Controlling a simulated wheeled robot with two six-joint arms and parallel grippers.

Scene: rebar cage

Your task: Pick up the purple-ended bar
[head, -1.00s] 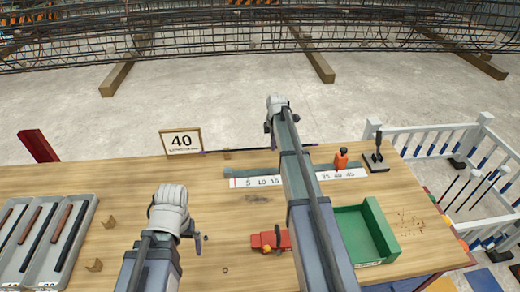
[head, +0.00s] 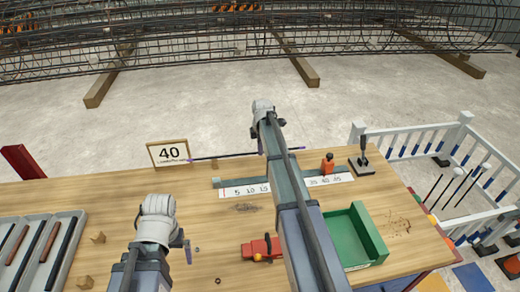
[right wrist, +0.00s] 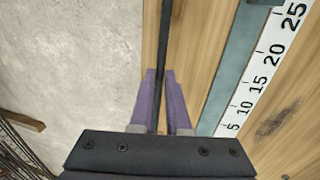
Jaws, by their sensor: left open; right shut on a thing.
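The purple-ended bar (head: 222,157) is long, thin and dark, with a purple tip at each end. It runs along the table's far edge, beside the "40" sign. My right gripper is over its middle, its fingers hidden behind my arm in the head view. In the right wrist view, the two purple fingers (right wrist: 159,85) are shut on the bar (right wrist: 163,40), which passes between them. I cannot tell for sure whether the bar is clear of the table. My left gripper (head: 187,252) is open and empty over the left part of the table.
The "40" sign (head: 168,152) stands near the bar's left end. A ruler strip (head: 330,180) lies in front of it. A red tool (head: 261,248), green tray (head: 353,235) and grey tray (head: 62,270) of bars are nearer. Concrete floor lies beyond the table.

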